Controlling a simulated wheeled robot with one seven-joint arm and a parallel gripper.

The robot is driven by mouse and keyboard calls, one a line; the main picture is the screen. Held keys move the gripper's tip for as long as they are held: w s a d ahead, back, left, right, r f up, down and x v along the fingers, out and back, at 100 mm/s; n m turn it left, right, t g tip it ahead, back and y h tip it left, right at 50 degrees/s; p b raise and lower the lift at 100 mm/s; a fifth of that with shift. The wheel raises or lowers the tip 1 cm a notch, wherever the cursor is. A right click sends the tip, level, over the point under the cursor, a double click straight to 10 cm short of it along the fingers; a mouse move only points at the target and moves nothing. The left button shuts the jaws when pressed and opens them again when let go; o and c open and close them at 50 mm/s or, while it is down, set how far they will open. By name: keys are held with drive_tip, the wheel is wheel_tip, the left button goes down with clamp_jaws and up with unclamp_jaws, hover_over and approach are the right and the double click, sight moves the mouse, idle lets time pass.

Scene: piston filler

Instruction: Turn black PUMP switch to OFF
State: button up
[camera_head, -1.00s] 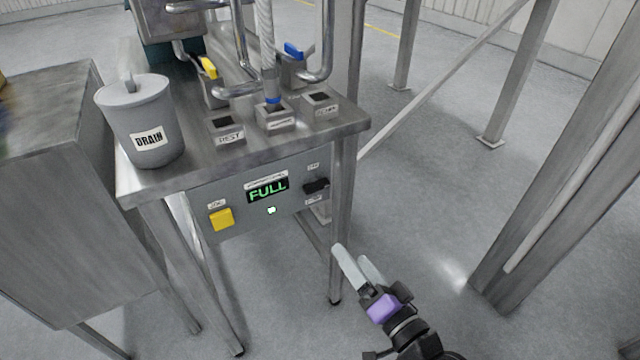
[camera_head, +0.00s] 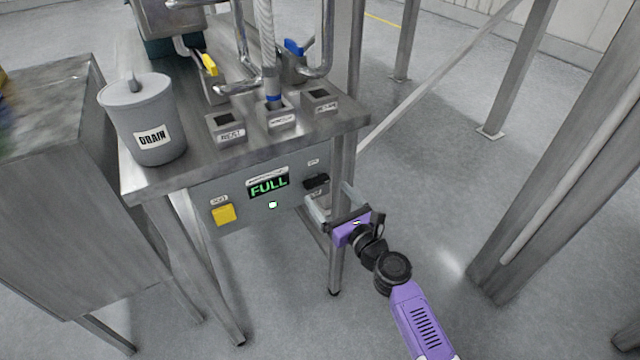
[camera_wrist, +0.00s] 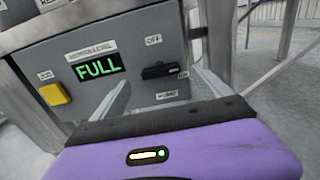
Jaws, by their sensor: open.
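The black PUMP switch (camera_head: 316,182) sits on the right side of the grey control panel (camera_head: 237,191), under the steel table top. In the wrist view the black switch (camera_wrist: 160,70) has its handle lying roughly level, with an OFF label above it and another label below it that I cannot read. My gripper (camera_head: 331,201) is open just in front of and below the switch. In the wrist view the fingers of my gripper (camera_wrist: 160,92) spread to the left and right of the switch, and nothing is between them. I cannot tell whether either finger touches the panel.
A yellow button (camera_head: 223,214) and a green FULL display (camera_head: 269,186) are left of the switch. A steel table leg (camera_head: 340,240) stands close beside my gripper. A grey DRAIN bucket (camera_head: 150,120) stands on the table.

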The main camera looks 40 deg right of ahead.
sight(319, 184)
drive_tip(key=shift+x, duration=2.7)
drive_tip(key=shift+c, duration=0.5)
drive_tip(key=c, duration=1.3)
drive_tip(key=shift+o, duration=0.2)
